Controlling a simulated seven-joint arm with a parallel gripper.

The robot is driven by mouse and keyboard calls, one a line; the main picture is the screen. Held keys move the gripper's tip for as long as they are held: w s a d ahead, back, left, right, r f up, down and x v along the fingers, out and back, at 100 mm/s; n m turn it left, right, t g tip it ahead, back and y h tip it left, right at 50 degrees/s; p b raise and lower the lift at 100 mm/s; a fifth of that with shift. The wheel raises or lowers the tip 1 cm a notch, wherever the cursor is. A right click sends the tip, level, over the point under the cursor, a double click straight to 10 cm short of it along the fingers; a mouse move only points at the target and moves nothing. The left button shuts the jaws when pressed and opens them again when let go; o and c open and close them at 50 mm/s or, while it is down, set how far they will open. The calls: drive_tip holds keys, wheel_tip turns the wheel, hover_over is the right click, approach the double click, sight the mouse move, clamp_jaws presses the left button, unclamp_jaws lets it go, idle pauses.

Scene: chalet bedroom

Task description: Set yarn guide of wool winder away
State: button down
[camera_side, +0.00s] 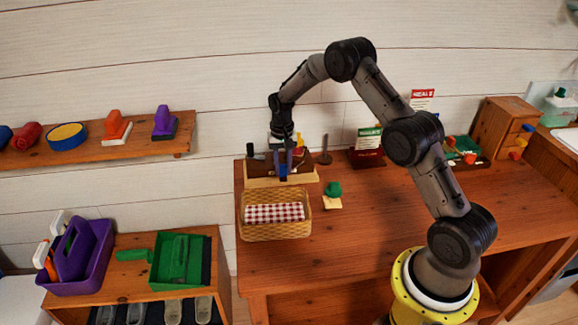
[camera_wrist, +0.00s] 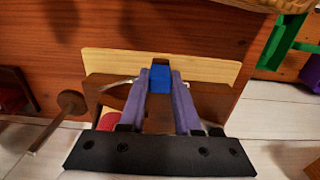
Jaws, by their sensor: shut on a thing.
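My gripper (camera_side: 284,163) points down at the back left of the wooden table, over a dark brown wooden thing with a pale front board (camera_side: 280,182). In the wrist view its two purple-grey fingers (camera_wrist: 160,76) are shut on a small blue piece (camera_wrist: 159,86). The blue piece also shows low at the fingers in the side view (camera_side: 283,173). I cannot tell for sure whether it is the yarn guide, or whether it touches the wood below. In the wrist view, the pale board (camera_wrist: 105,63) and brown wood (camera_wrist: 205,98) lie behind the fingers. A thin metal wire (camera_wrist: 118,84) sticks out to the left.
A wicker basket (camera_side: 276,232) with a checked cloth stands just in front. A green-topped piece (camera_side: 333,194) is right of it. The table's middle (camera_side: 390,215) is mostly clear.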

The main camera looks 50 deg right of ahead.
sight(281, 166)
drive_tip(key=shift+w+a+r, duration=0.1)
drive_tip(key=shift+w+a, duration=0.1)
drive_tip(key=c, duration=0.8)
unclamp_jaws()
drive_tip(key=shift+c, duration=0.2)
drive_tip(key=shift+o, duration=1.2)
wheel_tip(281, 166, up, 14)
